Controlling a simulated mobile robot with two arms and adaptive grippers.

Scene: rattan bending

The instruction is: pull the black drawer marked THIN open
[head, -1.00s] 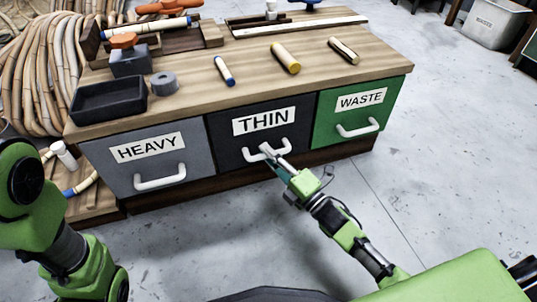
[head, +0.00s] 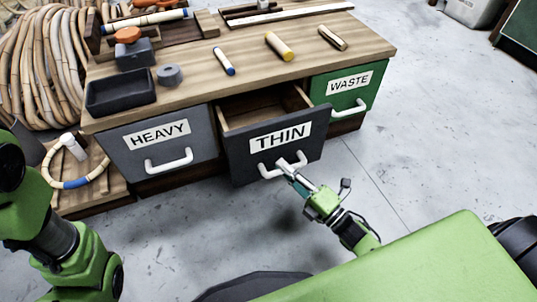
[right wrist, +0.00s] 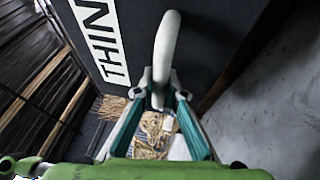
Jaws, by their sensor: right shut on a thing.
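The black drawer marked THIN (head: 250,155) stands partly pulled out of the middle of the workbench in the head view. Its wooden inside shows behind the front. My right gripper (head: 290,166) is shut on the drawer's white handle (head: 266,173). In the right wrist view my right gripper (right wrist: 155,92) has its fingers on both sides of the white handle (right wrist: 167,45), beside the THIN label (right wrist: 102,38). Below the fingers, pale strands and a patterned sheet show. My left arm shows at the left edge of the head view, but its gripper is out of view.
The shut grey HEAVY drawer (head: 160,153) is to the left and the shut green WASTE drawer (head: 350,88) to the right. A black tray (head: 121,95), tape roll (head: 170,75) and several short rods lie on the bench top (head: 240,85). The floor in front is clear.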

